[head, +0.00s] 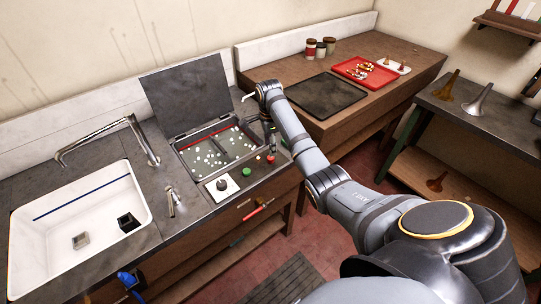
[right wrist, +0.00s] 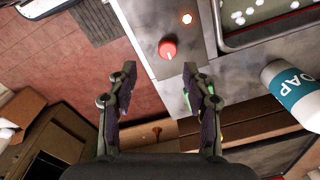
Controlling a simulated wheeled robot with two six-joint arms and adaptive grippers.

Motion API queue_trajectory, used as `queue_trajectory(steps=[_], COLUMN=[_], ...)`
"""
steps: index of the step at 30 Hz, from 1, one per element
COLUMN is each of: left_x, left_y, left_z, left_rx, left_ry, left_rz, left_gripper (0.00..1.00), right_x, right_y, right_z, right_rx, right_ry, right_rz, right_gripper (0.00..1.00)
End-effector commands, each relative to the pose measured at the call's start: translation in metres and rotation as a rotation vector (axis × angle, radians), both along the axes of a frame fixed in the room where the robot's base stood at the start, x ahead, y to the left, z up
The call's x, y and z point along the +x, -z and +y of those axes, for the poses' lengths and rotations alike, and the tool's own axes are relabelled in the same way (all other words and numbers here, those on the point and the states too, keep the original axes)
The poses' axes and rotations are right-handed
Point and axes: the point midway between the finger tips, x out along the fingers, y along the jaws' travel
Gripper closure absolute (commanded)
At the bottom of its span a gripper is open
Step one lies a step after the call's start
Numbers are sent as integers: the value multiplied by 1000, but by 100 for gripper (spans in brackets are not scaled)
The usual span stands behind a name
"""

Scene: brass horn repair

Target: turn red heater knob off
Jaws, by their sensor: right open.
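The red heater knob (head: 271,159) sits on the grey counter at the right of the tank, near the front edge. In the right wrist view the red knob (right wrist: 168,49) lies beyond the fingertips, roughly in line with the gap between them. My right gripper (right wrist: 159,85) is open and empty, with its fingers apart and not touching the knob. In the head view the right gripper (head: 270,132) is small and dark, above the counter close to the knob. My left gripper is out of view.
A green knob (head: 247,172) and a black knob on a white plate (head: 222,184) are nearby. The open tank (head: 205,122) holds white pellets. A soap bottle (right wrist: 290,88) stands right of the gripper in the wrist view. A white sink (head: 82,225) is at left.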

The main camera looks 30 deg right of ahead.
Motion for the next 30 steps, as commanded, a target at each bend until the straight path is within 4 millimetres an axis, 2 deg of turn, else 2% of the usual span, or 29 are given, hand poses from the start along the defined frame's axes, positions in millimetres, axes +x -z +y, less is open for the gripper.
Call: queue_trajectory(steps=[1,4,8,11,14,24,30], left_x=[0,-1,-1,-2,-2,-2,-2], left_y=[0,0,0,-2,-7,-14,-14], left_z=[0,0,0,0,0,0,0], left_rx=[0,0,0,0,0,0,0], left_ry=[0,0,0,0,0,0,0], left_rz=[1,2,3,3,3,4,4], left_gripper=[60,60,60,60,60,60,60], right_x=[7,13,14,13,13,13,13], right_y=[-12,-23,-26,-20,-6,63,79], right_z=[-5,-9,-10,-10,-10,-10,-10], right_rx=[13,31,37,36,36,36,35], right_ry=[72,169,199,197,196,195,193], right_rz=[4,14,18,20,23,20,17], right_gripper=[50,50,50,50,50,50,50])
